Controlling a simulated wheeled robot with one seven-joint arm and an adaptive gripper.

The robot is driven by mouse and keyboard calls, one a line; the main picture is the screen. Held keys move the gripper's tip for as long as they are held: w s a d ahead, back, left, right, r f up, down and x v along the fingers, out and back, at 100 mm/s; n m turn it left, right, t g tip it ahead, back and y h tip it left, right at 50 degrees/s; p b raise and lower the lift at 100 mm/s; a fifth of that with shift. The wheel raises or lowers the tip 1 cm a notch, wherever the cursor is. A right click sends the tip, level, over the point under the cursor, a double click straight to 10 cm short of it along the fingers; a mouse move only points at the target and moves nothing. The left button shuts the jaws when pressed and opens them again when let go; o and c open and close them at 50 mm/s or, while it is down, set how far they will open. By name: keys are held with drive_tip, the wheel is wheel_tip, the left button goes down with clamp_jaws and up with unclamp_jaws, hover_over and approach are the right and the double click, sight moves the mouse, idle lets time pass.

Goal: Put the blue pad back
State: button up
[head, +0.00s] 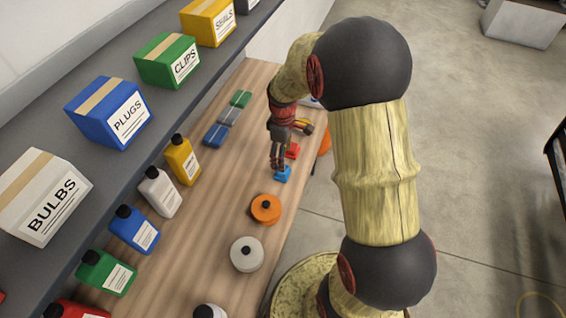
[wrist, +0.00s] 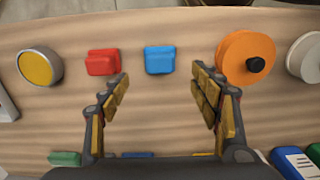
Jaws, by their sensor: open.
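A small bright blue pad (head: 283,174) lies on the wooden bench near its front edge. It also shows in the wrist view (wrist: 160,60), just beyond the fingertips and between their lines. My gripper (wrist: 160,82) is open and empty, with its fingers spread on either side of the pad's line. In the head view my gripper (head: 290,148) hangs over the bench close to the pad; whether it touches is hard to tell. A red pad (wrist: 102,62) lies left of the blue one in the wrist view. Another, darker blue block (head: 215,135) lies in a row farther back.
An orange disc (wrist: 245,58) with a black knob is right of the blue pad; a white disc (head: 247,254) is beyond. A yellow-topped can (wrist: 40,66) stands left. Bottles and a shelf of boxes (head: 108,112) line the back.

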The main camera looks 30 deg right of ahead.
drive_tip(key=s+a+r+m+t, duration=0.1)
drive_tip(key=s+a+r, duration=0.2)
drive_tip(key=r, duration=0.4)
drive_tip(key=s+a+r+m+t, duration=0.1)
drive_tip(key=s+a+r, duration=0.15)
drive_tip(key=r, duration=0.35)
drive_tip(key=s+a+r+m+t, duration=0.1)
drive_tip(key=s+a+r+m, duration=0.15)
drive_tip(key=r, duration=0.45)
drive_tip(key=s+a+r+m+t, duration=0.1)
drive_tip(key=s+a+r, duration=0.1)
drive_tip(key=s, duration=0.4)
drive_tip(key=s+a+r+m+t, duration=0.1)
drive_tip(key=s+a+r+m, duration=0.1)
drive_tip(key=s, duration=0.4)
drive_tip(key=shift+a+r+t, duration=0.3)
drive_tip(key=shift+a+r, duration=0.35)
drive_tip(key=shift+a, duration=0.5)
drive_tip(key=shift+f, duration=0.1)
wheel_tip(320, 180, down, 6)
drive_tip(key=b, duration=0.6)
drive_tip(key=shift+f, duration=0.15)
drive_tip(key=shift+c, duration=0.6)
